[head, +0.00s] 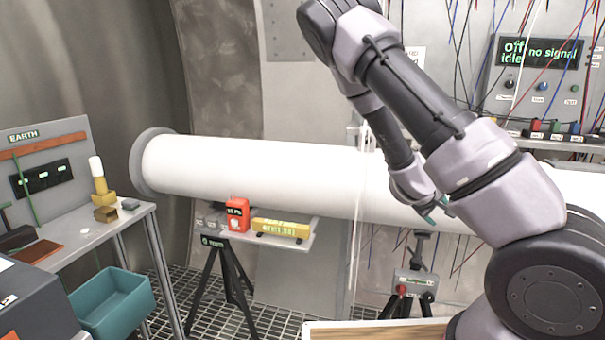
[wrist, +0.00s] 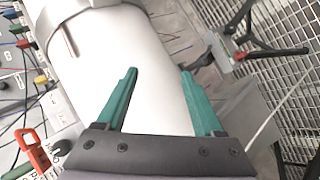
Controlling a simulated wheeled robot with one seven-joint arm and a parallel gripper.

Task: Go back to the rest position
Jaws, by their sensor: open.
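My gripper (head: 434,212) is at the end of my raised, bent arm, in front of the long white pipe (head: 260,170) in the head view. Its teal fingers (wrist: 158,74) are spread apart in the wrist view. Nothing is between them; the white pipe (wrist: 135,60) shows behind. I cannot tell the exact gap between fingers and pipe. My forearm hides part of the pipe's right side.
A control panel (head: 538,66) with hanging wires is at the right. A tripod shelf holds a red device (head: 238,214) and a yellow box (head: 281,228). A smaller tripod (head: 415,284) stands below my gripper. A teal bin (head: 112,303) is at the left, beside a workbench (head: 75,235).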

